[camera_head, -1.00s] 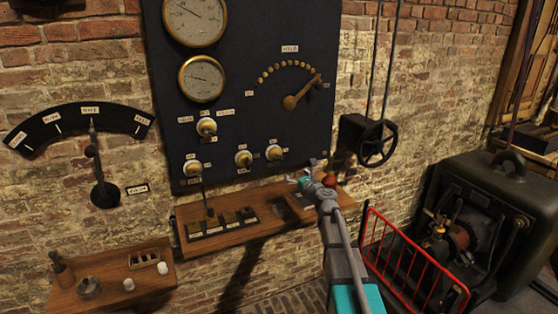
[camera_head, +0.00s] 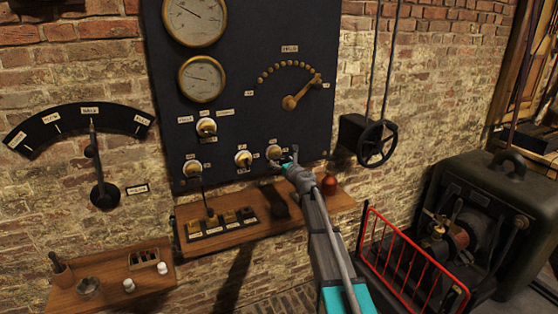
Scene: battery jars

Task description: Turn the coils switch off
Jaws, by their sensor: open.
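Several small brass-based rotary switches with pale knobs sit on the dark panel (camera_head: 250,110). One switch (camera_head: 206,127) is higher up, and a lower row holds a left switch (camera_head: 193,168), a middle switch (camera_head: 243,158) and a right switch (camera_head: 274,152). Their labels are too small to read, so I cannot tell which is the coils switch. My gripper (camera_head: 287,160) is open and empty, at the lower right of the right switch, very close to it. I cannot tell whether it touches the knob.
A wooden shelf (camera_head: 235,231) with a black-and-brass block and a red ball (camera_head: 329,184) lies below the panel. A black handwheel (camera_head: 376,144) is to the right. A red railing (camera_head: 408,265) stands before a dark machine (camera_head: 490,190). A lever gauge (camera_head: 97,160) is at left.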

